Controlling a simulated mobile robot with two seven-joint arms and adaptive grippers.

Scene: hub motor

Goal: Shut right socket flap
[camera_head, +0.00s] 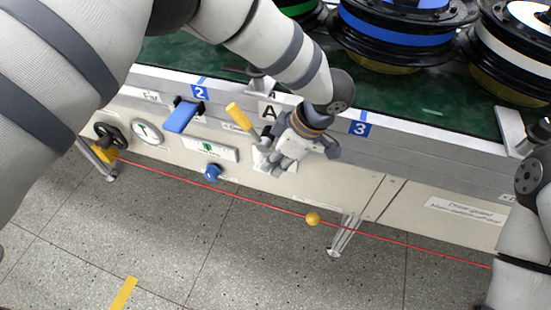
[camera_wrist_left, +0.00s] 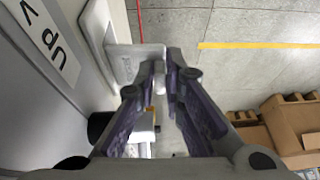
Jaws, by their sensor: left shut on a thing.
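A pale grey socket flap (camera_wrist_left: 136,66) with raised lettering shows in the left wrist view. It stands out from a white socket frame (camera_wrist_left: 97,38) on the panel, so it is open. My left gripper (camera_wrist_left: 166,64) is shut on the flap's outer edge. In the head view, my left gripper (camera_head: 273,163) is at the front panel below the "A" sign, and its fingers largely hide the flap. My right gripper is not in view; only part of my right arm shows at the right edge.
A yellow lever (camera_head: 238,116) stands out just left of my left gripper. A blue handle (camera_head: 181,116), a blue knob (camera_head: 212,172) and a black handwheel (camera_head: 108,135) are farther left. A red cord (camera_head: 250,201) with a yellow ball (camera_head: 313,219) runs below. Cardboard boxes (camera_wrist_left: 292,125) stand on the floor.

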